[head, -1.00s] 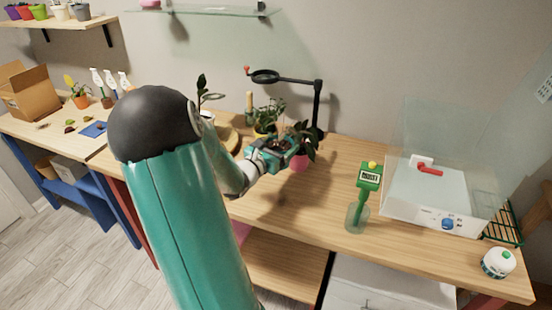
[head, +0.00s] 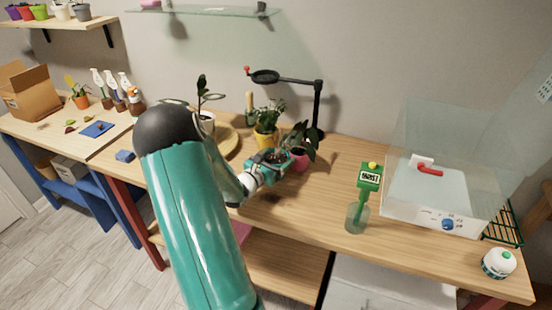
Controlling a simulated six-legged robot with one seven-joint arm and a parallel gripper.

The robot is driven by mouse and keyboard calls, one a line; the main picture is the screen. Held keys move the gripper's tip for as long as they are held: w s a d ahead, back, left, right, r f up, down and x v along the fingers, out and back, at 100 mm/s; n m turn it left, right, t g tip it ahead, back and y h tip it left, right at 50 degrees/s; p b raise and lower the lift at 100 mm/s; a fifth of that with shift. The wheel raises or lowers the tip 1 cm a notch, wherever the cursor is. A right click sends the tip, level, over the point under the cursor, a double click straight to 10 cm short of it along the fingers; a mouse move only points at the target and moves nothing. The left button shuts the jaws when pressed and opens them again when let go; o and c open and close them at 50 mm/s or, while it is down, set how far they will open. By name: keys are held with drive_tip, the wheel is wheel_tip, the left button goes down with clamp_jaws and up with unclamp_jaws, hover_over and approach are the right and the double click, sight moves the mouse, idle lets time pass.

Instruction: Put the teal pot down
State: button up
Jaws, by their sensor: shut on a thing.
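My gripper (head: 266,163) is low over the middle of the wooden bench, shut on the teal pot (head: 284,160). Gripper and pot are of similar teal, so their edges are hard to tell apart, and my gripper hides much of the pot. Dark content shows at the pot's top. The pot looks close to the bench top; I cannot tell whether its base touches.
A black stand (head: 318,105) with a ring arm rises behind the pots. A white pot (head: 207,121) is at the left on a round wooden board (head: 229,143). The bench (head: 315,205) before the meter is clear.

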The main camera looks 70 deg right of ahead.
drive_tip(key=o, duration=1.1)
drive_tip(key=shift+f, duration=0.1)
drive_tip(key=shift+o, duration=0.2)
drive_tip(key=shift+a+r, duration=0.1)
drive_tip(key=shift+r, duration=0.1)
drive_tip(key=v, duration=1.2)
